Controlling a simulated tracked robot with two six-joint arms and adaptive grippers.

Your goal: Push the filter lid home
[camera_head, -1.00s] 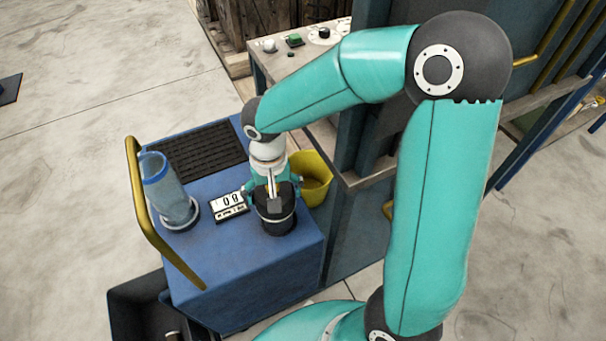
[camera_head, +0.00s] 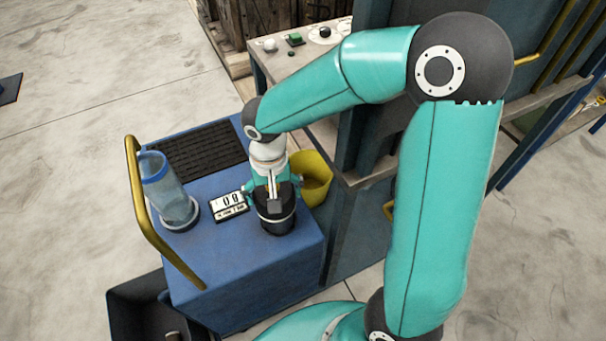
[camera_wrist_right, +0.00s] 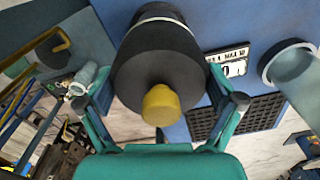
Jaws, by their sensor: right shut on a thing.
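The black filter lid (camera_head: 289,199) sits on top of the dark filter housing (camera_head: 279,229), with a pale band between them, on the blue cart. In the right wrist view the lid (camera_wrist_right: 148,72) is a broad dark disc with a yellow knob (camera_wrist_right: 160,104), and the pale band (camera_wrist_right: 160,17) shows behind it. My right gripper (camera_head: 273,192) comes down from above. Its two fingers (camera_wrist_right: 159,97) are shut on the lid from opposite sides. Any gap under the lid is too small to tell. My left gripper is in neither view.
A yellow rail (camera_head: 150,225) edges the left side. A yellow bucket (camera_head: 315,180) is close behind the filter.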

